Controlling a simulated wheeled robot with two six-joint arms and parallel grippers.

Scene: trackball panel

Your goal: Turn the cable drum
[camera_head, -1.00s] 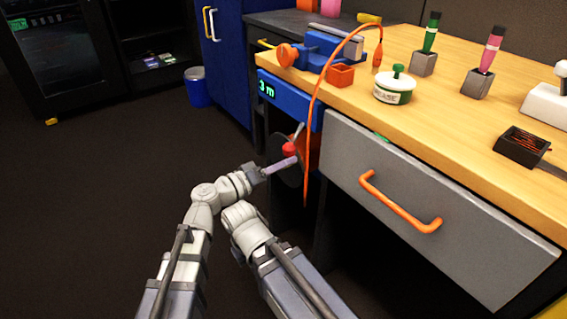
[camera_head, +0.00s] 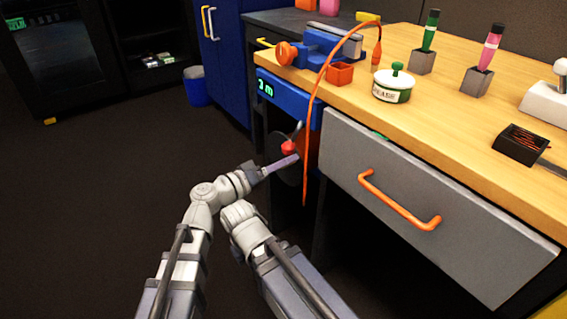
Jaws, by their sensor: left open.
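The cable drum (camera_head: 285,170) is a dark disc with a red knob (camera_head: 288,147), mounted under the blue panel (camera_head: 290,95) at the bench's left end. My left gripper (camera_head: 291,160) is at the drum's face, just below the red knob, and partly hides the drum. Its fingers look narrow from here, and I cannot tell whether they touch the drum. An orange cable (camera_head: 314,100) arches from the bench top down past the drum's right side. The panel's green display (camera_head: 265,88) shows a digit, hard to read, and "m". My right gripper is not visible; only my right arm shows.
A grey drawer (camera_head: 440,220) with an orange handle (camera_head: 400,208) is right of the drum. On the wooden bench (camera_head: 450,110) stand a blue vise (camera_head: 318,50), a grease tub (camera_head: 393,85) and screwdrivers in grey holders.

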